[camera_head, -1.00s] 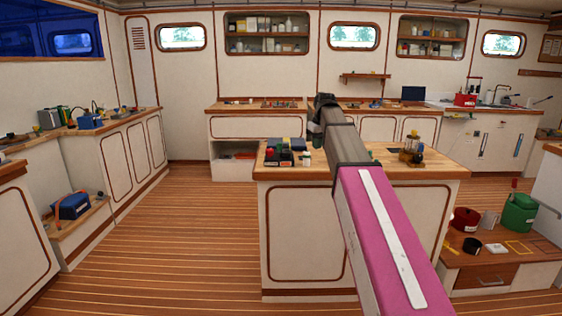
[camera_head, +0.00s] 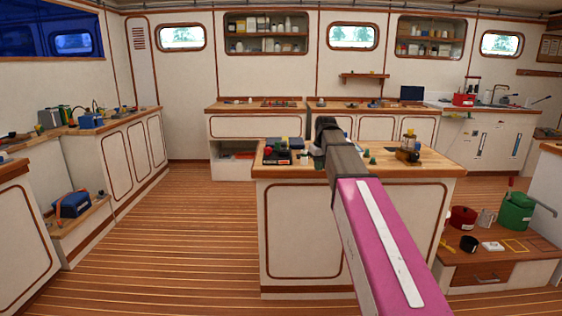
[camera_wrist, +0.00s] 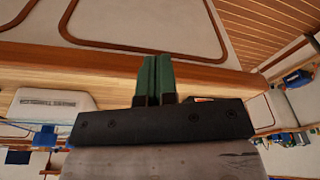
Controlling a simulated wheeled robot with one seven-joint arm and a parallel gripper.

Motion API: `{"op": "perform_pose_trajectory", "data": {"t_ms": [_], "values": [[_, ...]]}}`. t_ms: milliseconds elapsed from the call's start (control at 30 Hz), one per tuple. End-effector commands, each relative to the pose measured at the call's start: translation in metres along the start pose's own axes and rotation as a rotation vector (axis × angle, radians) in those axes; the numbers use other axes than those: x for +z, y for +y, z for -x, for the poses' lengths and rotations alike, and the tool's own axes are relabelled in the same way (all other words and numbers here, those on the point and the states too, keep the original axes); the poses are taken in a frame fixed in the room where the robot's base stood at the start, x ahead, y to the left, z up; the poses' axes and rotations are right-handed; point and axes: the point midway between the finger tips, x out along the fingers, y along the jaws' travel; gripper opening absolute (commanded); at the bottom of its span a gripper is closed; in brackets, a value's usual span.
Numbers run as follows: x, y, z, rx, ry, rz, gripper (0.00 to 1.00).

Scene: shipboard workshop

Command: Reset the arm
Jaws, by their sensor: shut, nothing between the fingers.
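My arm, with its pink link and dark forward section, reaches out over the island workbench (camera_head: 430,168) in the head view. Beyond the fingers in that view are the bench's wooden edge and a pale panelled front. The fingers look clear of objects, but their distance from the bench edge cannot be told.
On the island are dark and coloured items (camera_head: 278,153) at the left and a small brass-coloured device (camera_head: 408,150) at the right. A low cabinet at the right holds a green can (camera_head: 516,211) and a red pot (camera_head: 463,218). The floor left of the island is clear.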

Motion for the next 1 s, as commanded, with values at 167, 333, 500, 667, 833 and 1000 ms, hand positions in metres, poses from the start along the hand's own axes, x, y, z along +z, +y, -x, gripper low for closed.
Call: {"op": "perform_pose_trajectory", "data": {"t_ms": [167, 333, 500, 667, 833, 1000], "values": [[0.034, -0.006, -0.048, 0.002, -0.023, -0.052, 0.0], [0.07, -0.012, -0.095, 0.007, -0.043, -0.112, 0.0], [0.107, -0.02, -0.138, 0.011, -0.064, -0.169, 0.0], [0.144, -0.029, -0.175, 0.018, -0.084, -0.222, 0.0], [0.185, -0.039, -0.209, 0.026, -0.104, -0.278, 0.0], [0.227, -0.051, -0.239, 0.033, -0.124, -0.331, 0.0]]}}
